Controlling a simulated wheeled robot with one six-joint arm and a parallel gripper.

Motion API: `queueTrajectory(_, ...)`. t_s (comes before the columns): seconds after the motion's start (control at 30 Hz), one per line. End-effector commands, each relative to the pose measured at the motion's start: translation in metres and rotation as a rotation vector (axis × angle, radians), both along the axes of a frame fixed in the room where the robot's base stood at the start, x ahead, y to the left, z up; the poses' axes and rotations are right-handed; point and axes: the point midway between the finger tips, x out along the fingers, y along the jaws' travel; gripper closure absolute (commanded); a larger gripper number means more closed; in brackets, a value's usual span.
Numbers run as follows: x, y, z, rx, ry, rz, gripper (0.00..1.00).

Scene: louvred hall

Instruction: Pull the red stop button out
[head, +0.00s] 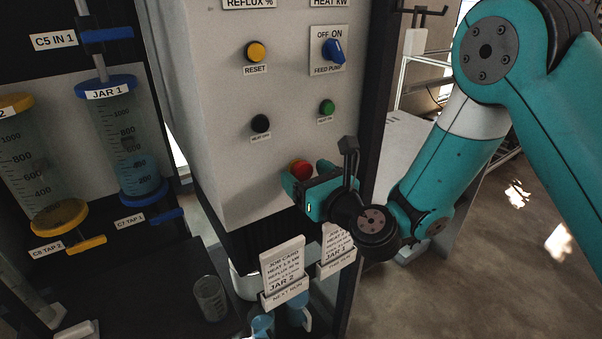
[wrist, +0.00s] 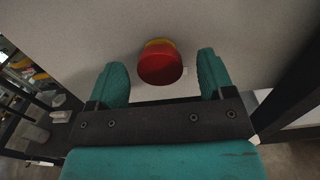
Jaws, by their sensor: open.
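The red stop button (head: 300,168) is on the lower part of the pale control panel (head: 225,150), partly hidden behind my gripper in the head view. In the wrist view the red button (wrist: 160,68) shows a round red cap with a yellow ring behind it. My gripper (wrist: 163,78) is open, with one teal finger on each side of the button and a gap on both sides. The fingers do not appear to touch the cap. In the head view my gripper (head: 298,188) is close to the panel face at the button.
Above the button are a black button (head: 260,123), a green button (head: 327,107), a yellow reset button (head: 256,51) and a blue feed pump knob (head: 333,50). Job cards (head: 285,268) hang below. Jars (head: 128,135) stand at left. A dark post (head: 375,120) borders the panel at right.

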Motion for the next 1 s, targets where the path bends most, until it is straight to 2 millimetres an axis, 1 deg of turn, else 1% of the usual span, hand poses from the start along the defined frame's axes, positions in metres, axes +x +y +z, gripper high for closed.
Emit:
queueTrajectory(0.03,-0.003,-0.003,-0.006,0.001,-0.002,-0.001,0.25)
queueTrajectory(0.07,-0.006,-0.005,-0.007,0.001,-0.002,-0.001,0.25)
queueTrajectory(0.4,-0.035,-0.024,-0.007,0.001,-0.002,-0.001,0.25)
queueTrajectory(0.6,-0.051,-0.035,-0.004,0.0,-0.002,0.0,0.25)
queueTrajectory(0.8,-0.053,-0.037,0.0,0.0,-0.001,0.0,0.25)
queueTrajectory(1.0,-0.054,-0.037,-0.001,0.0,-0.001,0.001,0.25)
